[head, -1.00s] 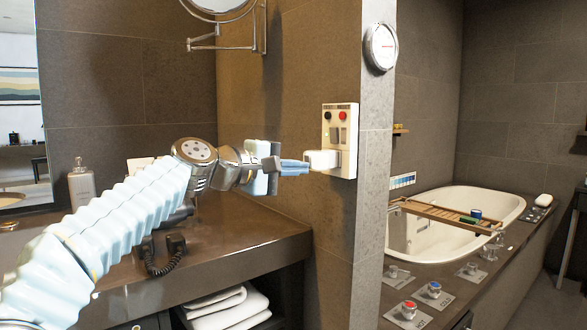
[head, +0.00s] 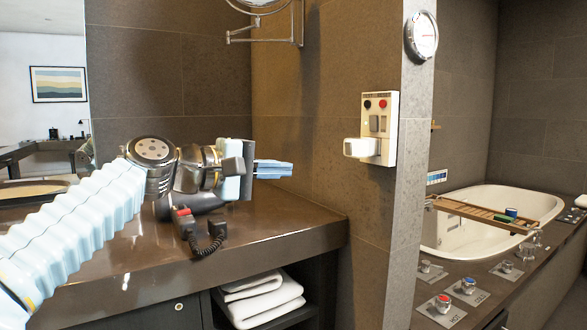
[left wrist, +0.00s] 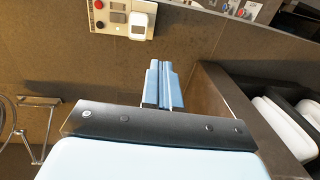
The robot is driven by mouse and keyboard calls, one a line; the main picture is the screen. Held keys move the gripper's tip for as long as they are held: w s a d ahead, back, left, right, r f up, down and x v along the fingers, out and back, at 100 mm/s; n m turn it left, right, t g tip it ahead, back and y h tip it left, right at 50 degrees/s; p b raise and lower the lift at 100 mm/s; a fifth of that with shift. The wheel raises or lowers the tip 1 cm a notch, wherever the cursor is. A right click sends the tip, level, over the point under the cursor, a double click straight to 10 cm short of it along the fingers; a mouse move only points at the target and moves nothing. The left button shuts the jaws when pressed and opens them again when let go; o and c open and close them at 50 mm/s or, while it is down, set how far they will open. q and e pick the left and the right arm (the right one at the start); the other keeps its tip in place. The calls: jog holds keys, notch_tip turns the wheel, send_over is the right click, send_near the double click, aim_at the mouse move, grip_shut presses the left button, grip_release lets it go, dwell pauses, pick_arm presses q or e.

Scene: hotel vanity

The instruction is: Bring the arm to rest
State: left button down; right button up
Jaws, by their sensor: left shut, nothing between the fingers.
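My left arm comes in from the left in the head view. Its left gripper (head: 273,170) is shut and empty, its blue fingers held above the vanity counter (head: 285,222) and pointing right. The fingers (left wrist: 164,85) also show in the left wrist view, pressed together. They are apart from the wall panel (head: 378,130), which carries a black and a red button and a white plug-like block (head: 361,147). The panel shows at the top of the left wrist view (left wrist: 101,18). My right gripper is not in view.
A black hair dryer with a coiled cord (head: 205,240) lies on the counter beneath my arm. Folded white towels (head: 262,300) sit on the shelf below. A round dial (head: 421,36) hangs on the wall edge. A bathtub (head: 470,235) with a wooden tray stands at the right.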

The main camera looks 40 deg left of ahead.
pick_arm(q)
jog(key=shift+s, duration=0.15)
dwell(0.4)
